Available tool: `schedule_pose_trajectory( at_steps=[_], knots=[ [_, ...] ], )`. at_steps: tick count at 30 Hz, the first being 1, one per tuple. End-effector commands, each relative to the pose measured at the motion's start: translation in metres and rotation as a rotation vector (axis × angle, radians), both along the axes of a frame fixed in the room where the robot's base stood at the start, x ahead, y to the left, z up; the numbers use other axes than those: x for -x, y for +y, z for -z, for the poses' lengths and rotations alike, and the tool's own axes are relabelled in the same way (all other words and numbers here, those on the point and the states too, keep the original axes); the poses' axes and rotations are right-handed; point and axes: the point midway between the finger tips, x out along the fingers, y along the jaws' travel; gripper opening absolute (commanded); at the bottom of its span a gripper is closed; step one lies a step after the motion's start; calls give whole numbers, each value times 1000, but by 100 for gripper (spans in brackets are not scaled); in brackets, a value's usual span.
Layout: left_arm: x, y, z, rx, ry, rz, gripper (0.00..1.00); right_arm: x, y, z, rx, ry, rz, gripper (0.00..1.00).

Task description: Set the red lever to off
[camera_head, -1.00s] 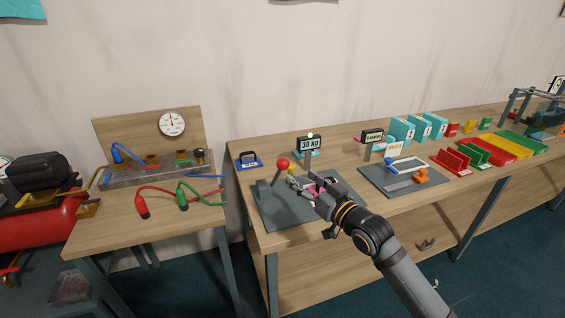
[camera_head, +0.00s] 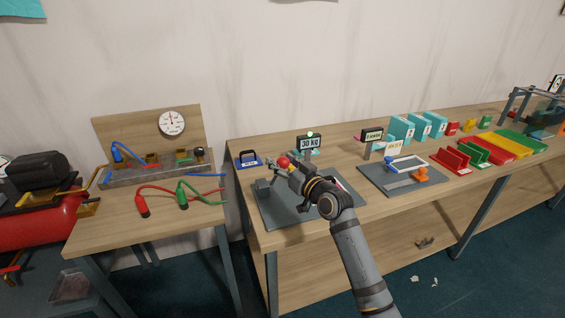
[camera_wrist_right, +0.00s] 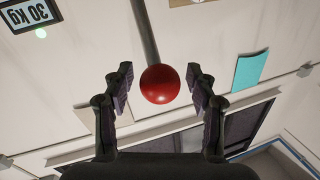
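The red lever has a round red knob (camera_head: 284,161) on a metal rod, above a dark grey board (camera_head: 270,213) on the workbench. In the right wrist view the red knob (camera_wrist_right: 160,84) sits between the two fingers, with its rod rising toward the top edge. My right gripper (camera_head: 277,168) is at the knob in the head view. Its fingers (camera_wrist_right: 160,74) are spread, with a visible gap on each side of the knob. The arm and gripper hide much of the lever's rod and base in the head view. My left gripper is not in view.
A 30 KG sign (camera_head: 309,142) stands just behind the lever. A side table (camera_head: 110,221) holds red and green hoses.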

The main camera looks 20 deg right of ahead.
Motion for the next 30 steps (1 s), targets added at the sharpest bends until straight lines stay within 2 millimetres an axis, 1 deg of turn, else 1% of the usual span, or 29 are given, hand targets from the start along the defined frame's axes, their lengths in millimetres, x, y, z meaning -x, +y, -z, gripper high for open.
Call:
schedule_pose_trajectory(
  at_steps=[1, 9, 12, 19, 23, 26, 29, 30],
  knots=[
    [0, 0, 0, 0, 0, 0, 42, 0, 0, 0, 0, 0, 0, 48],
    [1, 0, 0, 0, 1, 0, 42, 0, 0, 0, 0, 0, 1, 11],
    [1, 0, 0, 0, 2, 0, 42, 0, 0, 0, 1, 0, 1, 0],
    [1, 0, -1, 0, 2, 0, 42, 0, 0, -1, 1, 2, 1, 0],
    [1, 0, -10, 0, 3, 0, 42, -3, 0, -6, 2, 17, 1, 0],
    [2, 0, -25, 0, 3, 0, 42, -9, 0, -14, 3, 50, 1, 0],
    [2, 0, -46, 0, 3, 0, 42, -19, 0, -25, 4, 101, 1, 0],
    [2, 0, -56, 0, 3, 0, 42, -25, 0, -30, 4, 127, 1, 0]
  ],
)
